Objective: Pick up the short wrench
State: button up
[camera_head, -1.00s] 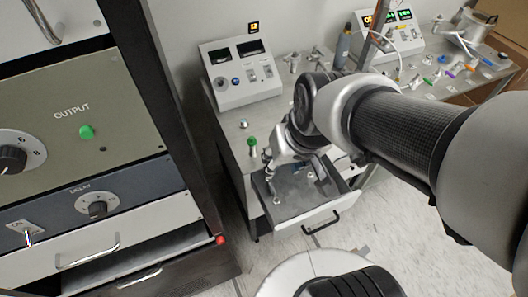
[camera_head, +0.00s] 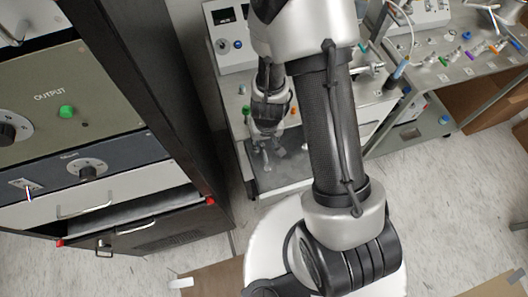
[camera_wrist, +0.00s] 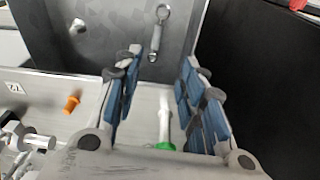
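A short metal wrench (camera_wrist: 157,36) with a ring end lies on the grey floor of the open drawer (camera_wrist: 105,42) in the wrist view. My gripper (camera_wrist: 161,58) is open, its two blue-padded fingers well apart. The wrench shows beyond the fingertips, roughly in line with the gap between them, and nothing is held. In the head view my gripper (camera_head: 267,138) is over the back part of the drawer (camera_head: 285,182). The wrench cannot be made out surely there, as my arm covers part of the drawer.
A green-ended part (camera_wrist: 165,126) and an orange part (camera_wrist: 72,104) are on the bench beside the drawer. A dark cabinet (camera_wrist: 255,90) stands close on the right in the wrist view. Another bench (camera_head: 455,60) with several small parts is at the upper right.

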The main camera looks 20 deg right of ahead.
jog(key=b, duration=0.8)
send_over(265, 156)
jog(key=s, duration=0.1)
jog(key=f, duration=1)
jog(key=shift+a+f, duration=0.3)
jog(key=shift+a, duration=0.05)
jog(key=f+b, duration=0.2)
jog(key=f, duration=0.1)
jog(key=f+b, duration=0.2)
jog(key=shift+w+d+f, duration=0.15)
jog(key=shift+w+d, duration=0.15)
jog(key=shift+w, duration=0.05)
grip_shut()
